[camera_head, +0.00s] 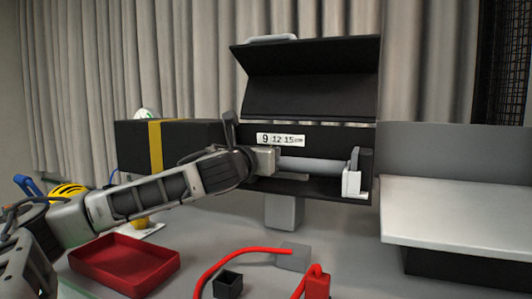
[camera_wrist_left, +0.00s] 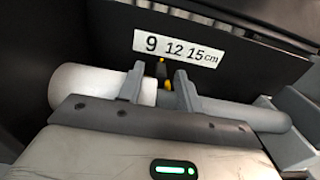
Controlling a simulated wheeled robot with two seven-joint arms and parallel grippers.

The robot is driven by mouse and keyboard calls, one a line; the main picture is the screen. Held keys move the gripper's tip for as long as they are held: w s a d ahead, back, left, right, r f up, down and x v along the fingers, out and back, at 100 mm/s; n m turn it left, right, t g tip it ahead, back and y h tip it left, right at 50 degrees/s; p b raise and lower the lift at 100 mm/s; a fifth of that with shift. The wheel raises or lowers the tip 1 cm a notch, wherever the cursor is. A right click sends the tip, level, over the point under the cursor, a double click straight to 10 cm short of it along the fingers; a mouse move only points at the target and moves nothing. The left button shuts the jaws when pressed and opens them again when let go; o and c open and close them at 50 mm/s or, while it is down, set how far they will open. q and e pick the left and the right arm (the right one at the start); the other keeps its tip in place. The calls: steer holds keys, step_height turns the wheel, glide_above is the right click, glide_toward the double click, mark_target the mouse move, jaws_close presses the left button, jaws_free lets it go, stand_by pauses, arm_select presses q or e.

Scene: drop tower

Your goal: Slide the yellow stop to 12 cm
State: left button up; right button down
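The yellow stop (camera_wrist_left: 166,80) shows as a small yellow piece between the fingers of my left gripper (camera_wrist_left: 160,82) in the left wrist view. Its top lies below the gap between the 9 and the 12 on the white scale label (camera_wrist_left: 180,48), which reads 9, 12, 15 cm. The fingers stand apart, one on each side of the stop, with dark gaps showing; contact cannot be told. In the head view my left gripper (camera_head: 264,160) is at the black device, just below its label (camera_head: 280,140), and hides the stop. My right gripper is not in view.
A grey tube (camera_head: 315,165) runs along the device below the label. A raised black lid (camera_head: 310,85) stands above. A red tray (camera_head: 125,262), a small black box (camera_head: 228,284) and a red cable (camera_head: 235,258) lie in front. A white shelf (camera_head: 460,215) is at right.

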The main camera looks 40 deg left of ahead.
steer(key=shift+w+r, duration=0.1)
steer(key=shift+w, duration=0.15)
